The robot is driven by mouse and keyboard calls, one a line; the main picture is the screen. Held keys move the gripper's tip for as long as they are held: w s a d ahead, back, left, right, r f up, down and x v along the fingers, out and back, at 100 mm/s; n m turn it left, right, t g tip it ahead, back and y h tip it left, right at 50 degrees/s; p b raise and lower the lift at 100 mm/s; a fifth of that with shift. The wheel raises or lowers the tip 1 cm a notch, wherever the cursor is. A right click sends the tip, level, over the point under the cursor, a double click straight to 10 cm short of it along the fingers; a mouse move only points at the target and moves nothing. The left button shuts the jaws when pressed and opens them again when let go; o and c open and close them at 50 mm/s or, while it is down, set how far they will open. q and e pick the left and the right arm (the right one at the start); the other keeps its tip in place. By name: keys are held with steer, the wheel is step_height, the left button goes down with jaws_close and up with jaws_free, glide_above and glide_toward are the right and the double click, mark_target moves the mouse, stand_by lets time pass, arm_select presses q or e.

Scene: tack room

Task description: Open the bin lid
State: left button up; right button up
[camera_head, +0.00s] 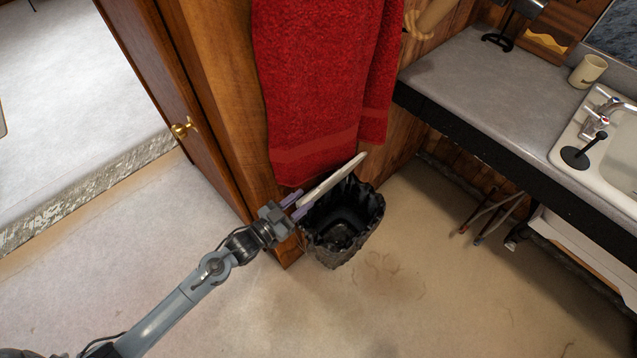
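A black bin (343,231) with a crumpled liner stands on the floor below the red towel. Its pale lid (333,180) is tilted up steeply on the bin's left and back side, and the dark inside shows. My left gripper (297,204) is at the left of the bin, with its fingers beside the underside or edge of the lid. The two fingers look a little apart, but whether they touch or hold the lid I cannot tell. My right gripper is not in view.
A red towel (318,80) hangs just behind the bin. A wooden door (165,90) with a brass knob (184,128) is at the left. A grey counter (490,85) with a sink (612,160) is at the right. The floor in front is clear.

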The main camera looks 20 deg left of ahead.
mark_target(321, 186)
arm_select(q)
steer(key=b+x, duration=0.1)
steer(key=x, duration=0.9)
steer(key=shift+w+d, duration=0.1)
steer(key=shift+w, duration=0.2)
jaws_close()
